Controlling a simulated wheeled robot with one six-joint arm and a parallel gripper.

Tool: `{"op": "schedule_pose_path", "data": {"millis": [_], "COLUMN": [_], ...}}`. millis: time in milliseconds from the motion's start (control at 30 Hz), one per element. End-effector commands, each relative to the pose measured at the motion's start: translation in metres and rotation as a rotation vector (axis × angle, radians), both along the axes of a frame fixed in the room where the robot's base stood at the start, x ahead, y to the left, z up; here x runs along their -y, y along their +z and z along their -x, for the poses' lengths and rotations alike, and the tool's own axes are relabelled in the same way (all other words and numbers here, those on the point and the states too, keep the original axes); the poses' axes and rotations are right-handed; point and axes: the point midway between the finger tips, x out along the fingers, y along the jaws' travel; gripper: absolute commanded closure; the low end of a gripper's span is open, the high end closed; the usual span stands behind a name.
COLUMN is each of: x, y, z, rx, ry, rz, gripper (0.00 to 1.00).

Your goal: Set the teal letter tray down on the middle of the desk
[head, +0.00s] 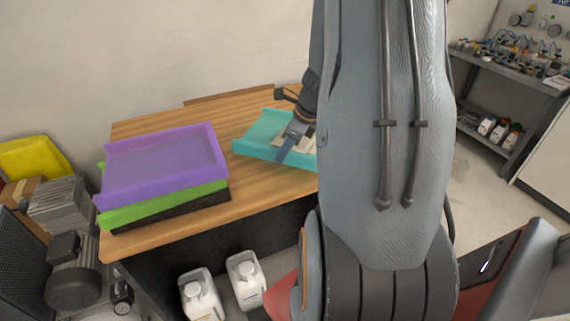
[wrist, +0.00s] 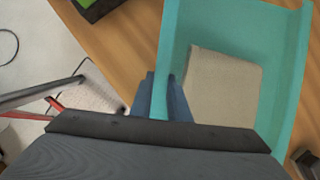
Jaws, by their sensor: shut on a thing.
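The teal letter tray (head: 258,148) is over the middle part of the wooden desk (head: 255,189) in the head view, right of the stacked trays. A beige flat item lies inside the tray, seen clearly in the wrist view (wrist: 222,88). My gripper (head: 291,142) is shut on the tray's near side wall. In the wrist view the fingers (wrist: 161,97) pinch the wall of the teal tray (wrist: 288,75). I cannot tell whether the tray touches the desk. My arm hides the tray's right part in the head view.
A purple tray (head: 165,165) sits on a green tray (head: 215,190) and a dark tray (head: 185,216) at the desk's left. White bottles (head: 245,277) stand below the desk front. A shelf unit (head: 505,75) is at the right. Desk between stack and teal tray is clear.

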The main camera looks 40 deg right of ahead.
Motion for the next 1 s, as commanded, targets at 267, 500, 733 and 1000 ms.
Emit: {"op": "schedule_pose_path", "data": {"millis": [267,500,733,1000], "x": [0.000,0.000,0.000,0.000], "y": [-0.030,-0.051,-0.051,-0.053], "z": [0.000,0.000,-0.001,0.000], "rx": [-0.002,0.001,0.001,0.001], "ry": [0.000,0.001,0.001,0.001], "rz": [-0.001,0.001,0.002,0.001], "gripper": [1.00,1.00,1.00,0.66]}}
